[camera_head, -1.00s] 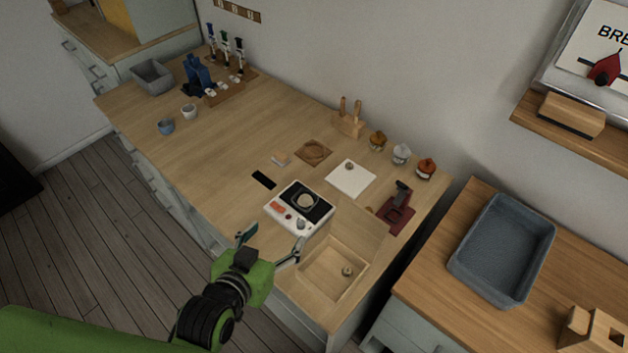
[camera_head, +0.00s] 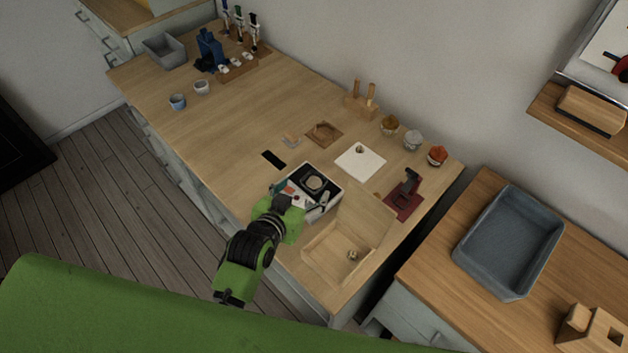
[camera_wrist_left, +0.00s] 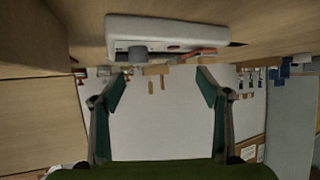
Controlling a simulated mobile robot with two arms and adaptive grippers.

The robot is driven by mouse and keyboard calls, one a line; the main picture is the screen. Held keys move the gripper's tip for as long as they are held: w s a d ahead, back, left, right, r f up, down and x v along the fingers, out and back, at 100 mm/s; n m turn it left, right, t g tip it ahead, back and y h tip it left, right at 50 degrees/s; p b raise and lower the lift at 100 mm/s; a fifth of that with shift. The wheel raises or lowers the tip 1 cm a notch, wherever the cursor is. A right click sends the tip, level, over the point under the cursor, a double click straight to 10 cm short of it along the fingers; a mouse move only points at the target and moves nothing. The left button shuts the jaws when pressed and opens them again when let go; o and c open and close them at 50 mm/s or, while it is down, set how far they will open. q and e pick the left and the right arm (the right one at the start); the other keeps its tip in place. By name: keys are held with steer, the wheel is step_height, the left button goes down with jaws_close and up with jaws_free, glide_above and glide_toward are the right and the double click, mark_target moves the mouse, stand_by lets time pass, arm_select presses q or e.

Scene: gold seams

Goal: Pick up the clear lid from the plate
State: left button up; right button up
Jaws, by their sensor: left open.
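A white appliance (camera_head: 331,185) with a dark square plate stands on the wooden counter. A round, see-through piece with a pale rim (camera_head: 315,183), which looks like the clear lid, lies on that plate. My left gripper (camera_head: 302,192) is open and empty at the appliance's front edge, close to the lid, partly hiding the controls. In the left wrist view the open fingers (camera_wrist_left: 162,88) point toward the appliance (camera_wrist_left: 170,28), whose side with a grey knob shows at the top; the lid is not visible there. My right gripper is not in view.
A wooden tray (camera_head: 322,244) with a small round piece lies right of the gripper. A white board (camera_head: 375,164), a dark red stand (camera_head: 404,199) and several small jars stand behind. The counter's left half (camera_head: 215,130) is mostly clear.

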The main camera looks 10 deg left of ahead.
mark_target(315, 178)
arm_select(q)
steer(key=x, duration=0.4)
steer(key=shift+w+d+r, duration=0.1)
steer(key=shift+w+d, duration=0.05)
steer(key=shift+d, duration=0.1)
steer(key=c, duration=1)
